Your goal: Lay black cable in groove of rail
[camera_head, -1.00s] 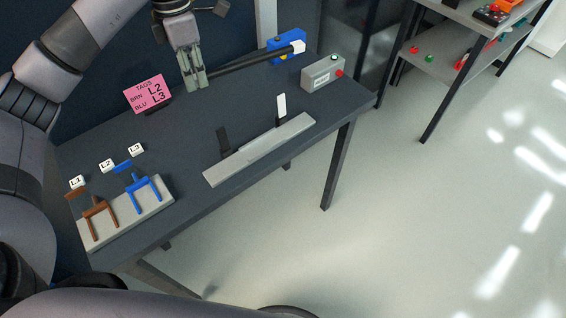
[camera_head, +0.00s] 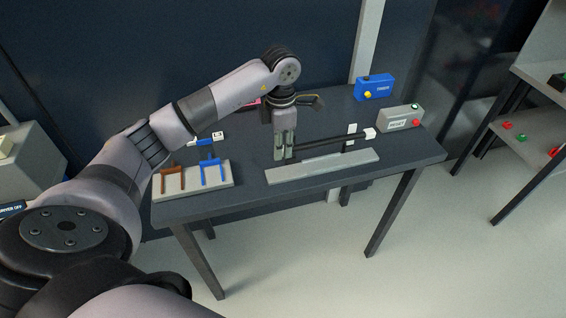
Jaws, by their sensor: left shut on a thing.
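My left gripper (camera_head: 285,156) is shut on the black cable (camera_head: 330,144) near its left end. The cable runs nearly straight to the right from the fingers and ends in a white plug (camera_head: 369,134). The grey rail (camera_head: 322,167) lies on the table just in front of the cable. The cable shows along the rail's back side; I cannot tell how high above it. A white tab (camera_head: 351,129) stands behind the rail's right part. The black tab seen earlier is hidden or lost against the gripper. My right gripper is not in view.
A blue box (camera_head: 375,88) with a yellow part and a grey RESET box (camera_head: 400,119) stand at the table's right. A grey block (camera_head: 222,181) with a brown fork (camera_head: 173,178) and a blue fork (camera_head: 211,172) is at the left. The pink sign (camera_head: 256,102) is mostly hidden.

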